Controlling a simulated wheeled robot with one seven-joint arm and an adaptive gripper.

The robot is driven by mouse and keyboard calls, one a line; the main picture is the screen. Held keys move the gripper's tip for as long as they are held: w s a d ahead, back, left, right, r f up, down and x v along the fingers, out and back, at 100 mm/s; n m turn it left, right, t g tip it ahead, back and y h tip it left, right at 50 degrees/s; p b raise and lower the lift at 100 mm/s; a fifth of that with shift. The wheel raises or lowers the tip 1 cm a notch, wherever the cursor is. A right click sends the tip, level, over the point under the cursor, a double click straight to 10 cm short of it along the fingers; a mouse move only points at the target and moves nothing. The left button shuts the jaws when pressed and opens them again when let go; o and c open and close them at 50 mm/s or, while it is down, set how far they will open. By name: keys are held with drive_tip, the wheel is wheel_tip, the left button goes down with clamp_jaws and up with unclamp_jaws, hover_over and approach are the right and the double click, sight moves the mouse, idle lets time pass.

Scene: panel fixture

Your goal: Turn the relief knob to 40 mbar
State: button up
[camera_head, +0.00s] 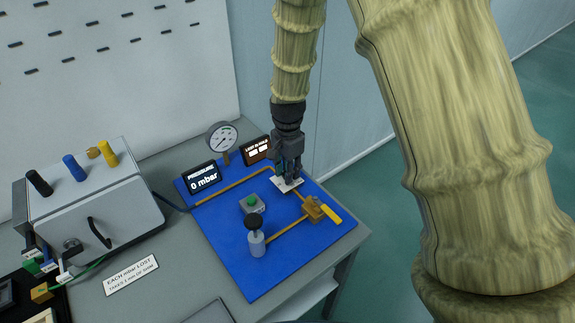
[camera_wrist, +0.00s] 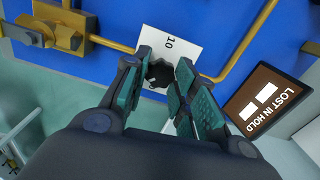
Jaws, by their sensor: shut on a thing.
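The relief knob is a black knob (camera_wrist: 160,73) on a white scale plate (camera_wrist: 172,40). One readable mark on the plate is "10"; the rest of the scale and any pointer are hidden by my fingers. In the head view the plate (camera_head: 286,187) shows under my gripper (camera_head: 288,176), at the back right of the blue panel (camera_head: 220,233). My gripper (camera_wrist: 165,80) points down and is shut on the knob, with a finger on each side. The pressure display (camera_head: 203,177) reads 0 mbar.
A round gauge (camera_head: 222,138) and a "LOST IN HOLD" display (camera_head: 257,149) stand behind. A yellow-handled valve (camera_head: 320,210), a green button (camera_head: 252,202) and a black-topped pump (camera_head: 256,240) are near my gripper. A grey box (camera_head: 95,205) with coloured posts stands left.

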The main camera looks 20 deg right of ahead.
drive_tip(key=n, duration=0.2)
drive_tip(key=n+p, duration=0.1)
drive_tip(key=shift+w+r+n+p, duration=0.1)
drive_tip(key=shift+r+n+p, duration=0.1)
drive_tip(key=shift+n+p, duration=0.15)
drive_tip(key=n+p, duration=0.1)
drive_tip(key=n, duration=0.2)
drive_tip(key=shift+n, duration=0.35)
drive_tip(key=n+p, duration=0.1)
drive_tip(key=n, duration=0.2)
drive_tip(key=shift+w+n, duration=0.1)
drive_tip(key=shift+n, duration=0.2)
drive_tip(key=n+p, duration=0.1)
drive_tip(key=n, duration=0.3)
drive_tip(key=n+p, duration=0.2)
drive_tip(key=n, duration=0.5)
drive_tip(key=n+p, duration=0.1)
drive_tip(key=n, duration=0.4)
drive_tip(key=shift+a, duration=0.1)
drive_tip(key=shift+n, duration=0.3)
